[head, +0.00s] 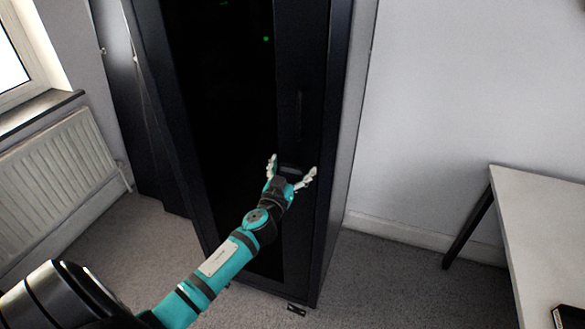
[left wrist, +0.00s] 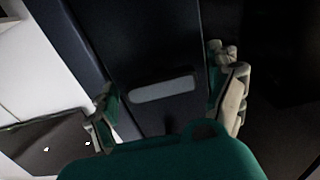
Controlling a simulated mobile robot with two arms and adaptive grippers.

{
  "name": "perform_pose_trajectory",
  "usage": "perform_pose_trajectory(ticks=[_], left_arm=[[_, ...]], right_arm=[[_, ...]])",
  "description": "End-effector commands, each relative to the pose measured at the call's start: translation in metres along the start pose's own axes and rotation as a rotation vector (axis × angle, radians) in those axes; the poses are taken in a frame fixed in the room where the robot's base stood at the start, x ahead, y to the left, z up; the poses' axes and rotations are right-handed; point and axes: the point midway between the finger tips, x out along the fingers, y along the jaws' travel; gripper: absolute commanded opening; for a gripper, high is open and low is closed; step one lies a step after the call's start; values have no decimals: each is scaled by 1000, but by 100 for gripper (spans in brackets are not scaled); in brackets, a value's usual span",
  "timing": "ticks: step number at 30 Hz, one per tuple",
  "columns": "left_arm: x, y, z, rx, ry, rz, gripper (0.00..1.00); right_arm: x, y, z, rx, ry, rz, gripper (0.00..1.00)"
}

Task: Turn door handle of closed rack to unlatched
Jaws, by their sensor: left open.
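The tall black rack (head: 225,90) stands closed in the head view, with a dark glass door front and a dark frame strip down its right side. A thin vertical dark shape (head: 299,115) on that strip looks like part of the door handle, but it is hard to make out. My left gripper (head: 291,172) is open in front of the strip, just below that shape. In the left wrist view, a pale rectangular plate (left wrist: 164,89) on a dark surface shows between the spread fingers (left wrist: 168,95). I cannot tell whether the fingers touch anything. My right gripper is not in view.
A white table (head: 545,215) stands at the right, with a dark device (head: 568,317) on its near part. A radiator (head: 60,175) and window sill (head: 38,108) are at the left. Carpet (head: 395,285) between rack and table is clear.

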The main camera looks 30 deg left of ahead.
Motion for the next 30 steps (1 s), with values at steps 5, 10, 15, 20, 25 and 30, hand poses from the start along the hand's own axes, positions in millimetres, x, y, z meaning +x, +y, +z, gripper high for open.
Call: perform_pose_trajectory(ticks=[5,10,15,20,25,30], left_arm=[[0,0,0,0,0,0,88],[0,0,0,0,0,0,66],[0,0,0,0,0,0,43],[0,0,0,0,0,0,34],[0,0,0,3,0,0,34],[0,0,0,32,0,0,34]], right_arm=[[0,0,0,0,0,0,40],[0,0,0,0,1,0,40],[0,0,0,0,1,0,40],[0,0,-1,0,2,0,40],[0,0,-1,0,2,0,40],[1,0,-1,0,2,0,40]])
